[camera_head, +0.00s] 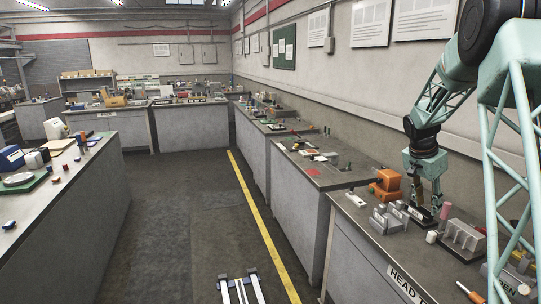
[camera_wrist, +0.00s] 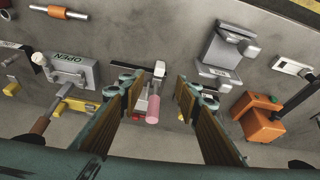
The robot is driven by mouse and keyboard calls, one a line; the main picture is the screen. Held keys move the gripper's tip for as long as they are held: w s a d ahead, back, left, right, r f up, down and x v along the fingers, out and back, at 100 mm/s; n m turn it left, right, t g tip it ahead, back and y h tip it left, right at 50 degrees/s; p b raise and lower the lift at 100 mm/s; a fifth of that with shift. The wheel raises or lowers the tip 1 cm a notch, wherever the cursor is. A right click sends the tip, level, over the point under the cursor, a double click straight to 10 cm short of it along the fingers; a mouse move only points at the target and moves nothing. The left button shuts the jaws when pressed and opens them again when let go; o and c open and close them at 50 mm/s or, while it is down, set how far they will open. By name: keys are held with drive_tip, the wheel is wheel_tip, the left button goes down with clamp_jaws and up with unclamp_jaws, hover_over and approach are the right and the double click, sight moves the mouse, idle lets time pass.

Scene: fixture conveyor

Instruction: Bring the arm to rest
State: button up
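My gripper (camera_head: 428,203) is at the end of my teal arm, low over the grey bench at the right of the head view. In the wrist view my gripper (camera_wrist: 155,88) shows its two fingers spread wide apart. A pink cylinder (camera_wrist: 153,108) shows in the gap between them; I cannot tell its distance from the fingers. No held object is visible. In the head view the pink cylinder (camera_head: 445,211) stands close to the right of the fingers.
An orange device (camera_head: 386,186) stands left of my gripper, also in the wrist view (camera_wrist: 258,118). Grey metal blocks (camera_head: 390,217) and a ribbed grey fixture (camera_head: 462,239) flank it. A plate marked OPEN (camera_wrist: 72,70) lies left in the wrist view. The floor aisle (camera_head: 190,210) is clear.

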drive_tip(key=s+a+r+n+t+y, duration=0.1)
drive_tip(key=s+a+r+n, duration=0.2)
drive_tip(key=s+a+r, duration=0.9)
drive_tip(key=s+a+r+n+y, duration=0.1)
drive_tip(key=s+a+r+n, duration=0.2)
drive_tip(key=s+a+r, duration=0.9)
drive_tip(key=s+a+f+n, duration=0.1)
drive_tip(key=s+a, duration=0.3)
drive_tip(key=s, duration=0.7)
drive_tip(key=s+a+f+n+t+y, duration=0.1)
drive_tip(key=s+a+n, duration=0.3)
drive_tip(key=s, duration=0.8)
drive_tip(key=s+a+f+n+y, duration=0.1)
drive_tip(key=s+a, duration=0.4)
drive_tip(key=s, duration=0.6)
drive_tip(key=shift+s+a+f+n, duration=0.25)
drive_tip(key=shift+f+n, duration=0.55)
drive_tip(key=shift+f, duration=0.4)
drive_tip(key=shift+d, duration=0.15)
